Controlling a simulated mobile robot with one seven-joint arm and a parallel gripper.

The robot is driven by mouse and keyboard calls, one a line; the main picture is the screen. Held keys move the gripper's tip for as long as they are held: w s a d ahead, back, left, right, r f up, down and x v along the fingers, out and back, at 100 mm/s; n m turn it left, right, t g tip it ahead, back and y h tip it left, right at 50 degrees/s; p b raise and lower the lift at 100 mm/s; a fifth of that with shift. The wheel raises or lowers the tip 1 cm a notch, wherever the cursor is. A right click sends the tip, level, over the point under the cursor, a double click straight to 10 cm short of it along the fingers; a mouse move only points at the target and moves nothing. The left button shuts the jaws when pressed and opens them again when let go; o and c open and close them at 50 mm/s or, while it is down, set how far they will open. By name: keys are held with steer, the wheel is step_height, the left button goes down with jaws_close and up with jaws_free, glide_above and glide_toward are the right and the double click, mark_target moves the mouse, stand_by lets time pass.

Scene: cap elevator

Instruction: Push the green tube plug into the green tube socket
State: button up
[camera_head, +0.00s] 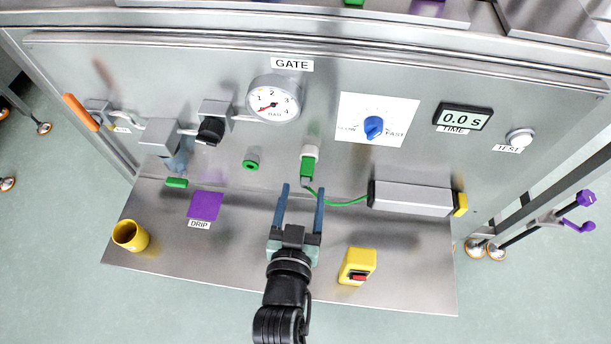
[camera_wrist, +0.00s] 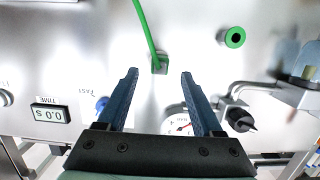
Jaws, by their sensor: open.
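The green tube plug (camera_head: 307,168) stands at the steel panel below the gauge, with a pale fitting above it and a green tube running right from it. My gripper (camera_head: 304,189) is open and empty. Its fingertips (camera_wrist: 160,74) point at the panel, just short of the plug, one to each side.
A grey box (camera_head: 412,198) with a yellow end holds the tube's other end. The gauge (camera_head: 273,101), black knob (camera_head: 210,130) and blue dial (camera_head: 373,126) are on the panel. A yellow cup (camera_head: 130,236) and yellow switch box (camera_head: 357,266) stand on the shelf (camera_head: 240,268).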

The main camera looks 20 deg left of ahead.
mark_target(305, 185)
steer(key=shift+b+x, duration=0.35)
steer(key=shift+x, duration=2.4)
jaws_close()
